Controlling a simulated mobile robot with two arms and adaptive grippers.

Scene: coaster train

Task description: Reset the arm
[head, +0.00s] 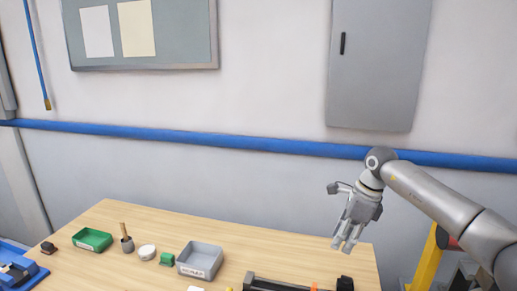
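My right arm comes in from the right edge, and its grey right gripper (345,243) hangs fingers down above the right end of the wooden table (130,222). I see nothing held between the fingers. They are too small and seen too obliquely to tell whether they are open or shut. My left gripper is not in view.
On the table stand a green bin (92,240), a cup with a wooden handle (126,240), a white round piece (147,252), a small green block (167,259) and a grey labelled bin (199,260). A black fixture (272,284) is at the front edge.

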